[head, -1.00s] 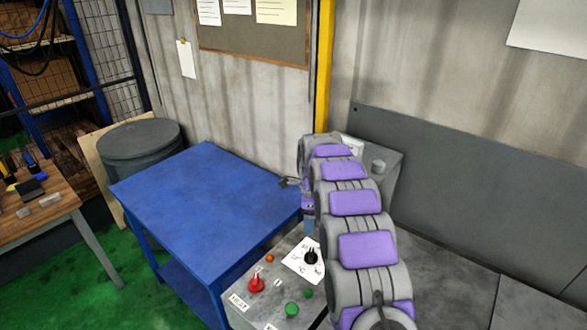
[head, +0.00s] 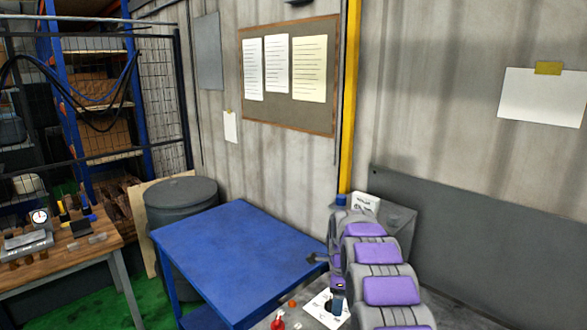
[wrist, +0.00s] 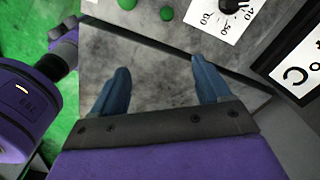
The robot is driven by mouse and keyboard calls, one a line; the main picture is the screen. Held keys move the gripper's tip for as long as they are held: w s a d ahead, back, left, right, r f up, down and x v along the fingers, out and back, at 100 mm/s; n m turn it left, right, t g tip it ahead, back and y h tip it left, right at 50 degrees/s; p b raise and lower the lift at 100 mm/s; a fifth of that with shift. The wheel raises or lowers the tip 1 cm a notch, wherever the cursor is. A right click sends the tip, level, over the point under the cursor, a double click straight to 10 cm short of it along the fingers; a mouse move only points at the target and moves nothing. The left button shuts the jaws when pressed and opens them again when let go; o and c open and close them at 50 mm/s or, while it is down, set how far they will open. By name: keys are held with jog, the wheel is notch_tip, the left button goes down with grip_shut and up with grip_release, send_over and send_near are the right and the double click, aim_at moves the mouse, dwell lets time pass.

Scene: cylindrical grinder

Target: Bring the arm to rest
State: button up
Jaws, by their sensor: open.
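My arm, grey with purple pads, reaches forward from the lower right of the head view over the grey machine. My gripper (wrist: 158,82) shows in the wrist view with its two blue fingers apart and nothing between them. It is above a grey metal surface (wrist: 150,57) of the machine. In the head view the gripper is mostly hidden behind my arm; a blue finger shows near the dial plate.
A control panel with a black dial (wrist: 230,5) and green buttons (wrist: 166,13) lies just beyond the fingers. A blue table (head: 235,255) stands left of my arm. A dark drum (head: 180,205) and a wooden bench (head: 90,255) are farther left. A grey panel (head: 480,235) is at right.

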jog(key=s+r+n+g+b, duration=0.1)
jog(key=s+r+n, duration=0.45)
jog(key=s, duration=0.65)
jog(key=s+r+n+b, duration=0.1)
jog(key=s+r+n, duration=0.4)
jog(key=s, duration=0.8)
jog(key=s+f+n+b, duration=0.2)
jog(key=s+n, duration=0.8)
jog(key=s, duration=1.5)
notch_tip(320, 180, down, 2)
jog(key=shift+d+f+g, duration=0.2)
jog(key=shift+d+g, duration=0.2)
jog(key=shift+w, duration=0.1)
jog(key=shift+c, duration=0.2)
